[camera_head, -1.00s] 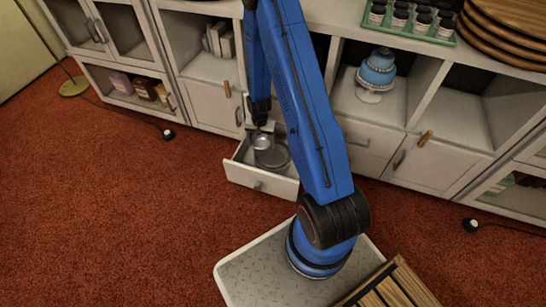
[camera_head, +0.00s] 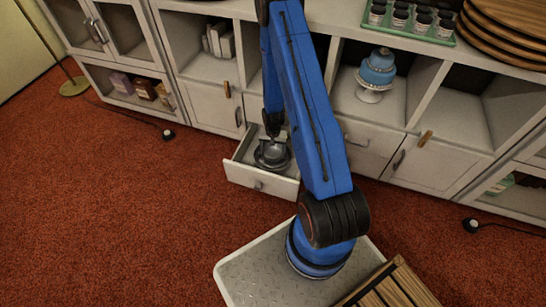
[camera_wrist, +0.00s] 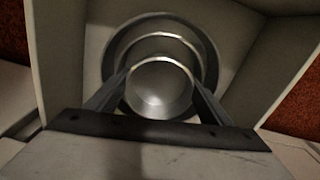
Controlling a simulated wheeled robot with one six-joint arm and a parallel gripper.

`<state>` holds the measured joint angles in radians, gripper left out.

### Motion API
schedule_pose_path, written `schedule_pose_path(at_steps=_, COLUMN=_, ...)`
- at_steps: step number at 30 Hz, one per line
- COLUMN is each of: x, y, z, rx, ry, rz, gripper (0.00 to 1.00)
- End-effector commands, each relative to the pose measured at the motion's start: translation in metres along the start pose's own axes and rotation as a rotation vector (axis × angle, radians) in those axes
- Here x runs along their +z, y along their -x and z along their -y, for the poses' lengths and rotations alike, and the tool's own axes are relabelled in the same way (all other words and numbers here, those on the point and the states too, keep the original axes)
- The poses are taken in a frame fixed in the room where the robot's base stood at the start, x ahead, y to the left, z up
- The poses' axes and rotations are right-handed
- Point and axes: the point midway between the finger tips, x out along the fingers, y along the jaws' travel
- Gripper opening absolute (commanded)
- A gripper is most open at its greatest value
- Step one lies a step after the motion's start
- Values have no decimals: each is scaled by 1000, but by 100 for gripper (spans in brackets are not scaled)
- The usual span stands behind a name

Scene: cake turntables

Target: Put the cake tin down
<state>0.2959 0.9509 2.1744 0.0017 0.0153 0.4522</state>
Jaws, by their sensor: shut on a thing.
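The cake tin (camera_wrist: 158,88) is a round silver tin. In the wrist view it sits between the two dark fingers of my gripper (camera_wrist: 160,98), which is shut on it. Larger round metal pieces (camera_wrist: 158,22) show around and behind the tin, inside the open drawer (camera_wrist: 235,55). In the head view my gripper (camera_head: 272,137) reaches down into the open white drawer (camera_head: 262,182), with the tin (camera_head: 270,152) at its tip. I cannot tell whether the tin touches the metal below it.
The drawer's walls stand close around my gripper. A blue cake on a stand (camera_head: 375,75) is in a cabinet bay to the right. Jars on a green tray (camera_head: 415,25) and stacked wooden boards (camera_head: 505,30) are on the cabinet top.

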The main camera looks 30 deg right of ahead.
Motion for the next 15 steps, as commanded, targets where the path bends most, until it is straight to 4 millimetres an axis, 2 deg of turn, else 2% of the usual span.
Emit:
schedule_pose_path(at_steps=9, x=1, y=-34, z=0, rx=1, ry=0, rz=2, gripper=51)
schedule_pose_path(at_steps=15, x=0, y=-38, z=0, rx=0, ry=0, rz=0, gripper=51)
